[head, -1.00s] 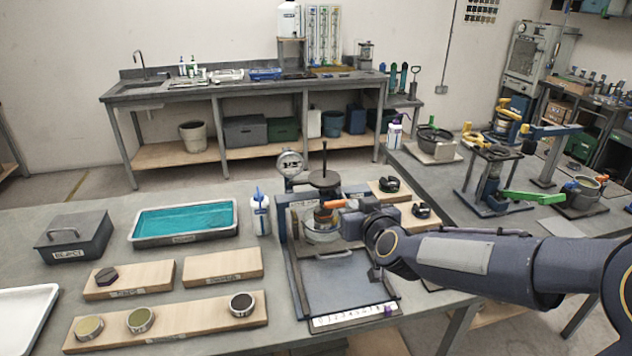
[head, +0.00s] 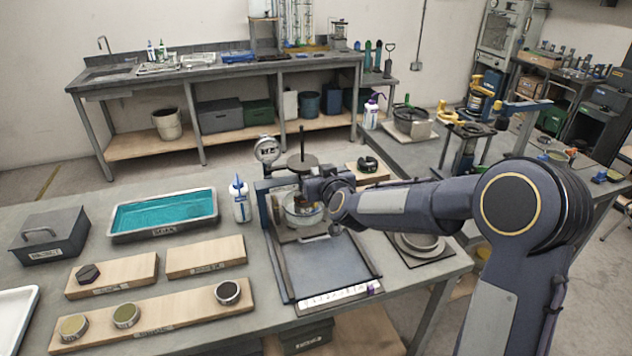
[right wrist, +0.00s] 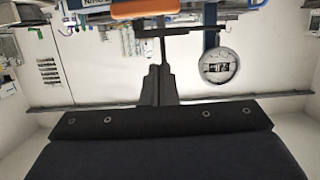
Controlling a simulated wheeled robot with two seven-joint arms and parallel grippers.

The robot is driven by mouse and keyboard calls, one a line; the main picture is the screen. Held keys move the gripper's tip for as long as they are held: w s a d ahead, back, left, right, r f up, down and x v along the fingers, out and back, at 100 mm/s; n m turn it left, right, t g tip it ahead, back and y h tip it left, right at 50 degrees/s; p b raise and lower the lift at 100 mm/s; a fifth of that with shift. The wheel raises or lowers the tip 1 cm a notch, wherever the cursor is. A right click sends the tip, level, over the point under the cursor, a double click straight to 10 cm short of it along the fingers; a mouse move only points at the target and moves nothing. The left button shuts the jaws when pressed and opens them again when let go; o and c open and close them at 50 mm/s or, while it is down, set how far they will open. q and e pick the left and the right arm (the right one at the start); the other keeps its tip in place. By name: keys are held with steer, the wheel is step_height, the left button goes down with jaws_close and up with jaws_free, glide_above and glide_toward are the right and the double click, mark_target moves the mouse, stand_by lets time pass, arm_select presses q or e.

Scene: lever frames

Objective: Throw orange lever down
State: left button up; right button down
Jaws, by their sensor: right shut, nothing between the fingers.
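The orange lever (right wrist: 145,9) shows at the top edge of the right wrist view, partly cut off. In the head view it is hidden behind my right gripper (head: 310,187). That gripper is at the press-like device (head: 264,208), beside its upright rod and dark round weight (head: 302,162). In the right wrist view the dark fingers of my right gripper (right wrist: 158,70) are together with nothing between them, apart from the lever in the picture. Whether any part of the gripper touches the lever cannot be told. My left gripper is not in view.
A round dial gauge (head: 267,150) stands beside the device and also shows in the wrist view (right wrist: 218,66). Left of it are a white bottle (head: 240,202), a teal-filled tray (head: 165,232) and wooden boards (head: 207,257). A flat dark tray (head: 322,267) lies in front.

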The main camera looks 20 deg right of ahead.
steer(key=shift+w+f+p, duration=0.1)
steer(key=shift+w+f, duration=0.2)
steer(key=shift+f, duration=0.45)
steer(key=shift+w+f+p, duration=0.1)
steer(key=shift+w+f, duration=0.15)
steer(key=shift+f, duration=0.5)
steer(key=shift+w+f+p, duration=0.1)
steer(key=shift+w+f, duration=0.2)
steer(key=shift+f, duration=0.45)
steer(key=shift+a+f+n+h, duration=0.35)
steer(key=shift+f+n+h, duration=0.05)
steer(key=shift+n, duration=0.5)
steer(key=shift+d+f+n+t+h+b, duration=0.4)
steer(key=shift+f+n+b, duration=0.7)
steer(key=shift+n, duration=1.2)
steer(key=shift+d+f+n+t+h+b, duration=0.1)
steer(key=shift+f+n+t+h+b, duration=0.3)
steer(key=shift+f+n+h+b, duration=1.3)
steer(key=shift+d+f+n+t+y+b, duration=0.1)
steer(key=shift+d+n+t+y+b, duration=0.45)
steer(key=shift+n, duration=2.35)
steer(key=shift+a+h, duration=0.25)
steer(key=shift+a, duration=0.05)
steer(key=shift+b, duration=0.3)
